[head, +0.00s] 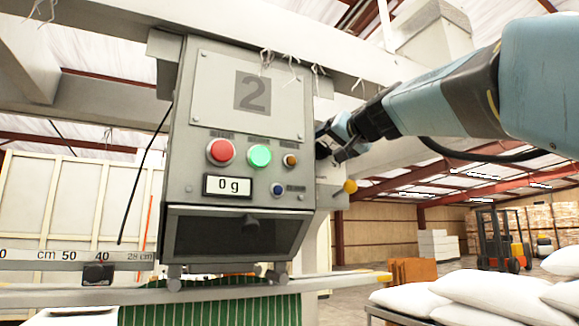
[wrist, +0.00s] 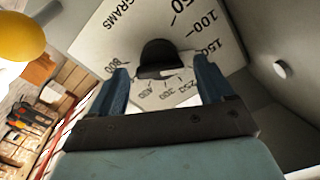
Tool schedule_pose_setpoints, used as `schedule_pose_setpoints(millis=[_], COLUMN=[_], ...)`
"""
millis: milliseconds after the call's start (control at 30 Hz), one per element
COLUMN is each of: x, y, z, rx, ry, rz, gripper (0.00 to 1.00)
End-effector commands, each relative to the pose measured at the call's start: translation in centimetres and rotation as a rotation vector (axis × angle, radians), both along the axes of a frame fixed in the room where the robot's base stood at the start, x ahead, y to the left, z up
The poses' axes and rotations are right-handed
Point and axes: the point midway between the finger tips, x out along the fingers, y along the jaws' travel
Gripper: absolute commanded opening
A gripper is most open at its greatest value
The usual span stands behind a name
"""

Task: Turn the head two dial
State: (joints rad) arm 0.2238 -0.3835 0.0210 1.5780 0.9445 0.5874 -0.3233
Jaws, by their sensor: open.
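The head two unit is a grey box (head: 246,120) marked "2" in the head view. Its display (head: 228,186) reads 0 g. In the wrist view, the dial is a pale plate (wrist: 105,45) with "GRAMS" and printed numbers around a black knob (wrist: 158,55). My gripper (wrist: 160,68) is open, its two blue fingers on either side of the knob, near its base edge. I cannot tell whether they touch it. In the head view, my gripper (head: 330,148) is at the box's right side, partly hidden; the dial face is not visible there.
A red button (head: 220,152), green button (head: 259,156) and small orange and blue buttons are on the box front. A yellow ball-ended lever (head: 349,187) is just below my gripper; a yellow ball (wrist: 20,36) shows in the wrist view. White sacks (head: 480,298) lie at lower right.

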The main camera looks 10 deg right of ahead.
Motion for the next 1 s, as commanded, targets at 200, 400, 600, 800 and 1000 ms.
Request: schedule_pose_setpoints(millis=[200,400,600,800,1000], x=[-0.01,-0.02,-0.02,-0.02,0.0], y=[0.0,-0.01,-0.01,-0.04,-0.07], z=[0.0,0.0,-0.01,-0.03,-0.06], rx=[0.0,0.0,0.0,0.001,0.017], ry=[0.0,0.0,0.0,0.001,0.006], rz=[0.0,0.0,0.0,-0.001,0.0], gripper=[0.8,0.61,0.42,0.25,0.25])
